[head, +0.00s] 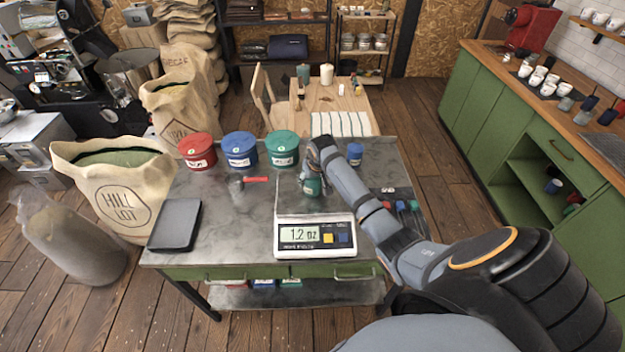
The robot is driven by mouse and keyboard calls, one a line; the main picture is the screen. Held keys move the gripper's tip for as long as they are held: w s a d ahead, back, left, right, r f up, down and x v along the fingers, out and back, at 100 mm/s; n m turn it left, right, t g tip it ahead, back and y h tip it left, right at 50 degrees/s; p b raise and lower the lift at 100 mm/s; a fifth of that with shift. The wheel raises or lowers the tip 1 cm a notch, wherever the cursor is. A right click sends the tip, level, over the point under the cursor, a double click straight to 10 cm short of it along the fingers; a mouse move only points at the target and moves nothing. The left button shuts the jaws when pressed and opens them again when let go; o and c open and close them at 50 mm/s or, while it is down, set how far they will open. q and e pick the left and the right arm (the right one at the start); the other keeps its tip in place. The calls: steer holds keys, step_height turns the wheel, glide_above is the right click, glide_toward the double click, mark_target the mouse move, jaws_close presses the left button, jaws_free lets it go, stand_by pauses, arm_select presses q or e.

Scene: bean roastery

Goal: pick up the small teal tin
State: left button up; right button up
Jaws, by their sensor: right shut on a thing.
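The small teal tin (312,188) shows in the head view over the plate of the digital scale (314,238). My right gripper (313,176) reaches down from the right side and is shut on the tin, hiding part of it. I cannot tell whether the tin touches the scale plate. The scale display reads 1.2 oz. My left gripper is not in view.
Red (199,151), blue (240,150) and larger teal (282,149) canisters stand along the table's back edge. A dark blue cup (355,153) stands right.

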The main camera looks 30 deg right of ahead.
step_height(320, 180, up, 2)
steer(key=shift+w+r+p, duration=0.1)
steer(key=shift+r+p, duration=0.15)
steer(key=shift+p, duration=0.15)
steer(key=s+d+r, duration=0.2)
steer(key=s+r, duration=0.8)
steer(key=s, duration=0.4)
steer(key=shift+d, duration=0.2)
steer(key=s+a+f+n+y+b, duration=0.2)
steer(key=s+a+f+n+b, duration=0.2)
steer(key=a+f+n+b, duration=0.2)
steer(key=s+a+f+n+g+y+b, duration=0.1)
steer(key=s+a+f+n+y+b, duration=0.1)
steer(key=s+a+f+n+b, duration=0.2)
steer(key=a+f+n+b, duration=0.3)
steer(key=a+f, duration=0.3)
steer(key=a, duration=0.4)
steer(key=shift+s+a+f+n+y, duration=0.2)
steer(key=shift+a+f+n+y, duration=0.1)
steer(key=shift+a, duration=0.05)
